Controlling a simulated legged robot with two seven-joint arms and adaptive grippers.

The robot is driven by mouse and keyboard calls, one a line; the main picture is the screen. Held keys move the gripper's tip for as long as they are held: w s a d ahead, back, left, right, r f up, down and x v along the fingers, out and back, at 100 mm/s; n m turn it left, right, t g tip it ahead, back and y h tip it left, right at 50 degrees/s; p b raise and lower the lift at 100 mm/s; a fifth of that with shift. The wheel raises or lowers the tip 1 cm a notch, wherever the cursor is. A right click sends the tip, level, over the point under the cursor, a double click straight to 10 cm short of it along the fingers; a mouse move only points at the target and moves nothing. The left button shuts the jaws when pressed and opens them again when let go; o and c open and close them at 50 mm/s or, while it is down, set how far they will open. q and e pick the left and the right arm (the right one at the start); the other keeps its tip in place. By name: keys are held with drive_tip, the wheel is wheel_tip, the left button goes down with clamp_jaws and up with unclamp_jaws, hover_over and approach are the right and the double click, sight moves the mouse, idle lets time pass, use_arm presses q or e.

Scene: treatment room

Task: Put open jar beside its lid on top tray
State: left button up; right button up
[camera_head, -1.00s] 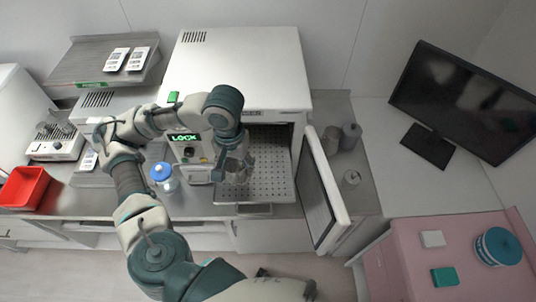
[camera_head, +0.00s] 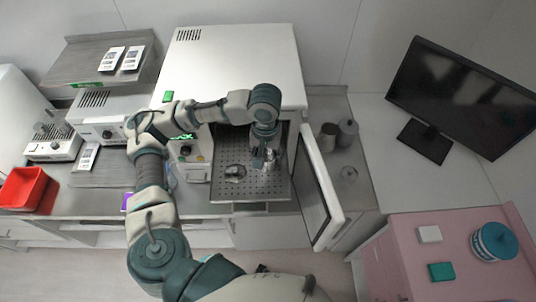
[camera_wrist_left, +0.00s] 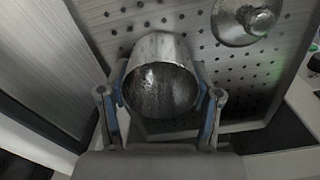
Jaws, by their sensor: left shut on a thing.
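My left gripper (camera_head: 263,155) is over the right part of the perforated top tray (camera_head: 228,160), which sits in the open cabinet. In the left wrist view its fingers (camera_wrist_left: 160,105) are shut on either side of a grey metallic open jar (camera_wrist_left: 158,85), its dark mouth facing the camera. Whether the jar's base touches the tray I cannot tell. The round metallic lid (camera_head: 235,172) lies on the tray left of the gripper in the head view. The lid also shows in the left wrist view (camera_wrist_left: 245,20), apart from the jar. My right gripper is not in view.
The cabinet door (camera_head: 322,185) stands open right of the tray. Metal containers (camera_head: 347,132) stand on the counter beyond it. A red bin (camera_head: 25,188) is at far left. A pink cart (camera_head: 415,262) and monitor (camera_head: 460,95) are at right. The tray's front left is bare.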

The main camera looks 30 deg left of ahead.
sight(266, 160)
use_arm(q)
drive_tip(key=o, duration=1.3)
drive_tip(key=shift+a+f, duration=0.1)
drive_tip(key=shift+a, duration=0.3)
drive_tip(key=shift+c, duration=0.2)
drive_tip(key=shift+w+d, duration=0.1)
drive_tip(key=shift+d, duration=0.45)
drive_tip(key=shift+d+r, duration=0.5)
drive_tip(key=shift+r, duration=0.1)
wheel_tip(266, 160, up, 3)
drive_tip(key=shift+r, duration=0.15)
wheel_tip(266, 160, up, 8)
drive_tip(key=p, duration=0.1)
drive_tip(key=shift+a+p, duration=0.3)
drive_tip(key=shift+a, duration=0.05)
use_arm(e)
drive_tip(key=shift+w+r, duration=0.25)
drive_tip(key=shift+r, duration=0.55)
